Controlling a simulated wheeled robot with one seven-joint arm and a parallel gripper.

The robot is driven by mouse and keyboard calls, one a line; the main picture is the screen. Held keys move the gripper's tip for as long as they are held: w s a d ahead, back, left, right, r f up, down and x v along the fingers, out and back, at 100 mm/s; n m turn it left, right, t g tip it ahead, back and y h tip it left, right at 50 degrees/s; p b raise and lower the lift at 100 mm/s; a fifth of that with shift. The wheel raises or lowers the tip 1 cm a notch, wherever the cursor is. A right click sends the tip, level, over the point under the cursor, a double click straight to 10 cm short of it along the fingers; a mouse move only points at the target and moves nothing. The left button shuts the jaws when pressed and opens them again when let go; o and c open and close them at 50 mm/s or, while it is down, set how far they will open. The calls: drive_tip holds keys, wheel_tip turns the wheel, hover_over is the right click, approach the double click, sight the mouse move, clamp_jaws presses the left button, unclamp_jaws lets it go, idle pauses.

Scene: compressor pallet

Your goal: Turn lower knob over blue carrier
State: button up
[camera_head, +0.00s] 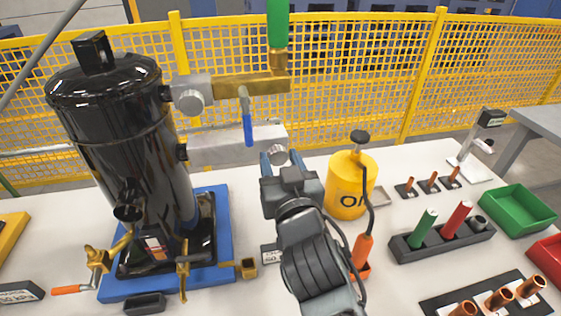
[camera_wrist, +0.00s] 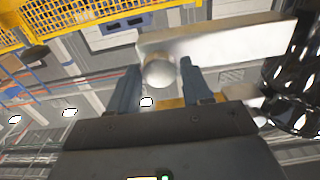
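The black compressor (camera_head: 130,150) stands upright on the blue carrier (camera_head: 222,225) at the left of the head view. In the wrist view the round knob (camera_wrist: 160,72) sits between the two open fingers (camera_wrist: 158,85), with small gaps showing at both sides.
A blue-handled valve lever (camera_head: 247,130) hangs just above and left of my gripper. A yellow cylinder (camera_head: 350,185) with a hose and an orange-handled torch stands close on the right. Brass valves (camera_head: 183,265) stick out at the carrier's front. A yellow mesh fence (camera_head: 330,95) runs behind.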

drive_tip(key=c, duration=0.7)
drive_tip(key=shift+n, duration=1.6)
drive_tip(key=o, duration=1.1)
drive_tip(key=shift+c, duration=0.2)
drive_tip(key=shift+s, duration=0.1)
drive_tip(key=v, duration=0.7)
drive_tip(key=shift+s+b, duration=0.35)
drive_tip(key=shift+d, duration=0.1)
